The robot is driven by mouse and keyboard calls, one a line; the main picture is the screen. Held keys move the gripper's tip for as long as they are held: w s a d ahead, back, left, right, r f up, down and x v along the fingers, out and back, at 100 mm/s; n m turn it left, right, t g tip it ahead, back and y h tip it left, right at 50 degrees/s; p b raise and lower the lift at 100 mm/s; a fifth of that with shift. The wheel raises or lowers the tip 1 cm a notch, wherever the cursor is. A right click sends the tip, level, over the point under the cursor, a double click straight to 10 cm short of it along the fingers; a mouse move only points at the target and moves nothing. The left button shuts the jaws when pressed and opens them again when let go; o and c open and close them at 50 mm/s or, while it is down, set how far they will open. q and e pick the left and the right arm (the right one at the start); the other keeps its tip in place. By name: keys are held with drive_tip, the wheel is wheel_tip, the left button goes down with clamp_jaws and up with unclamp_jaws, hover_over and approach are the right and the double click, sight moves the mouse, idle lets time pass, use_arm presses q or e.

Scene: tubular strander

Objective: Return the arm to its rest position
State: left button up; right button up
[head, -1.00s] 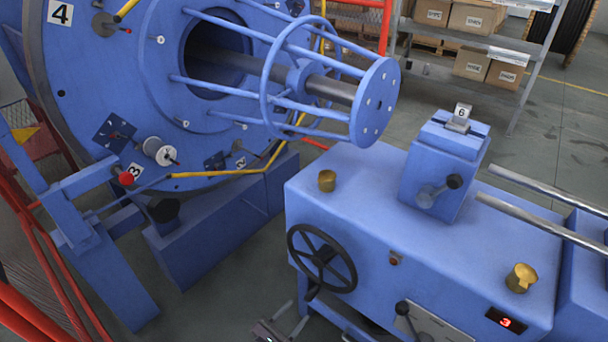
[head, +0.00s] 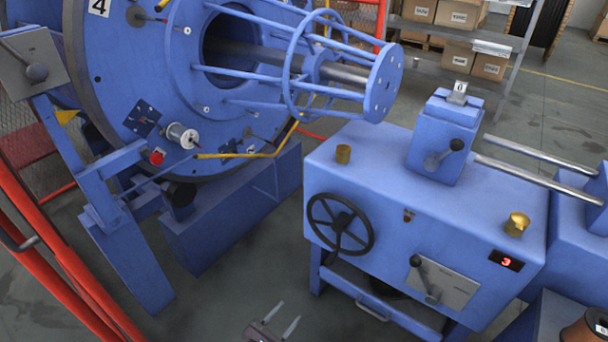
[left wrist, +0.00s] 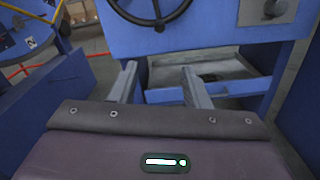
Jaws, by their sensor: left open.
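My left gripper (head: 281,318) shows at the bottom middle of the head view, low in front of the blue machine cabinet (head: 400,190). Its two fingers are apart with nothing between them. In the left wrist view the open fingers (left wrist: 160,88) point towards the cabinet's lower frame and tray, below the black handwheel (left wrist: 150,8). The gripper appears apart from the machine. My right gripper is in neither view.
The handwheel (head: 340,224) and a lever panel (head: 440,284) are on the cabinet front. The large blue strander disc (head: 130,90) stands at the left. Red railings (head: 60,260) run along the left edge. Bare grey floor (head: 215,300) lies around the gripper.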

use_arm(q)
drive_tip(key=s+a+f+m+g+y+p, duration=0.2)
drive_tip(key=s+a+f+m+g, duration=0.15)
drive_tip(key=s+f+m, duration=0.4)
drive_tip(key=s+a+f+m+g+y+p, duration=0.2)
drive_tip(key=s+f+m+g+p, duration=0.15)
drive_tip(key=s+f+m, duration=0.45)
drive_tip(key=s+a+f+m+g+y+p, duration=0.1)
drive_tip(key=s+a+m+g+y, duration=0.2)
drive_tip(key=s+a+m, duration=0.3)
drive_tip(key=s+a+f+m+g+y+p, duration=0.2)
drive_tip(key=s+a+m, duration=0.5)
drive_tip(key=s, duration=1)
drive_tip(key=shift+f+g+y, duration=0.3)
drive_tip(key=shift+g+y, duration=0.5)
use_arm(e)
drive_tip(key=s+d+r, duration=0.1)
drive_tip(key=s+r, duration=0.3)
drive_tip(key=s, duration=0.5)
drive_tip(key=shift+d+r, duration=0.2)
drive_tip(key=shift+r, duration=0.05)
use_arm(q)
drive_tip(key=shift+d, duration=0.1)
